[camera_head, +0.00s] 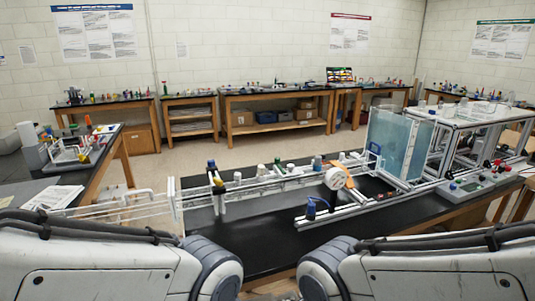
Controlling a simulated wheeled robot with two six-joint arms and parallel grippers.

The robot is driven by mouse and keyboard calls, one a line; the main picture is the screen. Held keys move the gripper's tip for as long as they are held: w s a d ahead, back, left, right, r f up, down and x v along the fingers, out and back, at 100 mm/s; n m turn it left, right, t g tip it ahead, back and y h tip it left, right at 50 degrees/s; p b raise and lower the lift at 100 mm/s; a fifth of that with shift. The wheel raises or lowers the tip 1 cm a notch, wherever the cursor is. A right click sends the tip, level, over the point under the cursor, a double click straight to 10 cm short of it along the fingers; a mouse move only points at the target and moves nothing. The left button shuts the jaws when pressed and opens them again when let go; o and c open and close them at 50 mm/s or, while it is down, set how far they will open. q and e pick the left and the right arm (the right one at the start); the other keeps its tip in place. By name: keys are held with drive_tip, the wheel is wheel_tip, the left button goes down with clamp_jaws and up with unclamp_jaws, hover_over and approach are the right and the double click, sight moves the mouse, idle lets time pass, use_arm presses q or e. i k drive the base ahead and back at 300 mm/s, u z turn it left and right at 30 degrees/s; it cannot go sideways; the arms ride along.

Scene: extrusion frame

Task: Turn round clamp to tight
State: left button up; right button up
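A long aluminium extrusion frame (270,183) lies on the black bench in front of me. A round white piece with an orange part (336,178) stands on the frame right of centre; it may be the round clamp, but I cannot tell for sure. A blue fitting (311,209) stands on the nearer rail (345,212). A clamp-like post with a dark blue top and yellow part (215,176) stands at the left of the frame. How tight any clamp is cannot be seen. My two arms fill the lower corners; neither gripper is in view.
A clear tank-like panel box (398,143) and a metal rack (470,125) stand on the bench at the right, with grey control boxes (464,190) before them. Thin rods (125,206) reach left. Bare black bench top (265,235) lies nearest me.

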sight(212, 163)
drive_tip(key=z, duration=0.15)
drive_tip(key=i, duration=1.45)
drive_tip(key=u, duration=0.85)
